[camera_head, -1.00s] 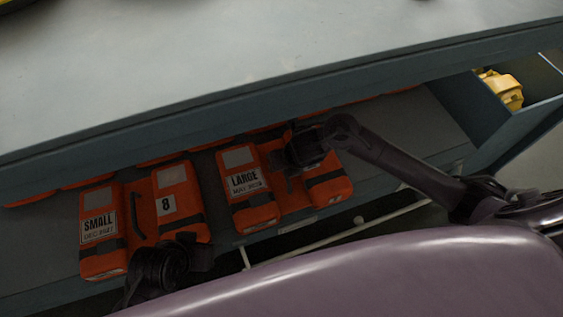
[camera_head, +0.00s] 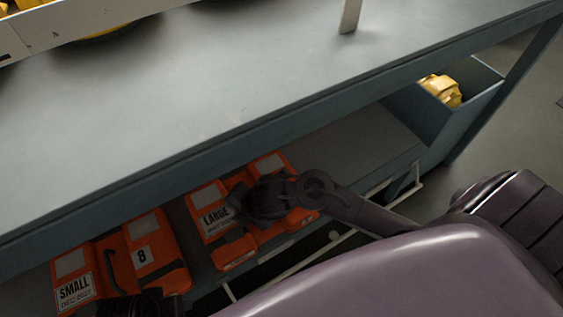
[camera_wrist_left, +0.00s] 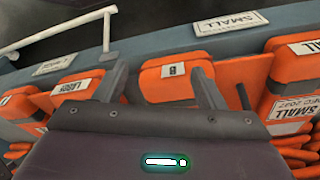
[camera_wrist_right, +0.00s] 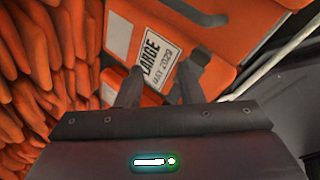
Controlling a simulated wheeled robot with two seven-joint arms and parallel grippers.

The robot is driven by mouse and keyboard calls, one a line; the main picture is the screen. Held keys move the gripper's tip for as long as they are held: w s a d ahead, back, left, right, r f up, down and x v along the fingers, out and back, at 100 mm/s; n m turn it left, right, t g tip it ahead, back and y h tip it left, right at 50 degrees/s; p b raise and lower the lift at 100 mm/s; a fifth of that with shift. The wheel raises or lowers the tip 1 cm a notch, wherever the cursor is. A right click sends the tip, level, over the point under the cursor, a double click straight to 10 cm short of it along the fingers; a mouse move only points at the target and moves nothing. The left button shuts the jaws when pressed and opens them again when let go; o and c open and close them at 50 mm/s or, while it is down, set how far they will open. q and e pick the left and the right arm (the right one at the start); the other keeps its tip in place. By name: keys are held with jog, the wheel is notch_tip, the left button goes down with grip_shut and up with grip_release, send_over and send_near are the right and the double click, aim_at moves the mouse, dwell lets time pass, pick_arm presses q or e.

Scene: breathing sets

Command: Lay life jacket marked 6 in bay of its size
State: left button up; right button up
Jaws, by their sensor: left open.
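One orange life jacket (camera_head: 158,265) has SMALL on its left half and a number that reads as 8 on its right half. Another orange jacket (camera_head: 234,254) reads LARGE; my right gripper covers part of its right half, and no number shows there. A clear 6 is not visible. My left gripper (camera_wrist_left: 160,82) is open in front of the numbered half, which shows upside down between its fingers. My right gripper (camera_wrist_right: 160,85) is at the LARGE jacket, fingers apart before its label (camera_wrist_right: 150,55). Whether they hold any part of it is unclear.
The jackets lie on a low shelf under a grey bench top (camera_head: 200,110). A blue bin (camera_head: 470,100) with a yellow item stands at the shelf's right end. A white rail (camera_head: 300,248) runs along the front. Small bay labels (camera_wrist_left: 230,22) show on the shelf edge.

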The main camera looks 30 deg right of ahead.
jog(key=s+m, duration=0.1)
jog(key=m, duration=0.2)
jog(key=s+d+f+m, duration=0.1)
jog(key=s+m, duration=0.1)
jog(key=m, duration=0.2)
jog(key=s+m+g+h, duration=0.1)
jog(key=s+m, duration=0.1)
jog(key=m, duration=0.2)
jog(key=shift+s+d+f, duration=0.1)
jog(key=shift+d+f, duration=0.1)
jog(key=shift+d, duration=0.2)
jog(key=s+d+f+m+g+h, duration=0.1)
jog(key=s+d+f+m+g, duration=0.1)
jog(key=s+d+m, duration=0.2)
jog(key=s+m, duration=0.3)
jog(key=m, duration=0.2)
jog(key=shift+d, duration=0.15)
jog(key=shift+w+f, duration=0.1)
